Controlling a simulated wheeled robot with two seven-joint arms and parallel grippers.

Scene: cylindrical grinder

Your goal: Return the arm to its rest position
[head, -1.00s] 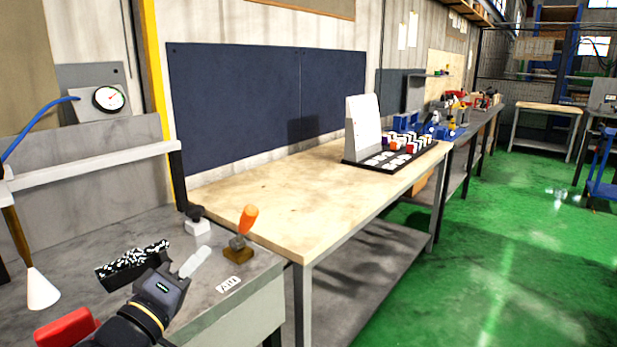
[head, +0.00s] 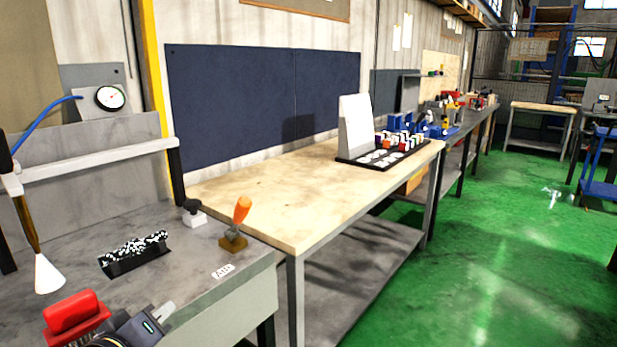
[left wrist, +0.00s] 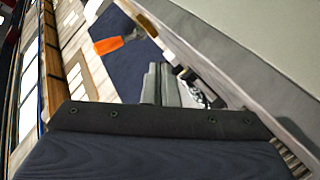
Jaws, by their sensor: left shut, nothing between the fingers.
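My left gripper (head: 160,314) is low at the left in the head view, in front of the grey bench's near edge. Its pale fingers are shut with nothing between them. They also show closed together in the left wrist view (left wrist: 162,85). The orange-handled lever (head: 241,210) stands on the bench, up and right of the gripper and clear of it. It also shows as an orange handle in the left wrist view (left wrist: 108,45). A black holder with speckled pieces (head: 135,255) lies on the bench beyond the gripper. My right gripper is in neither view.
A red object (head: 75,314) is close to the left of my gripper. A white cone nozzle (head: 48,275) hangs at the far left. A black knob (head: 193,207) stands on the grey bench (head: 185,270). Green floor (head: 450,270) is open at the right.

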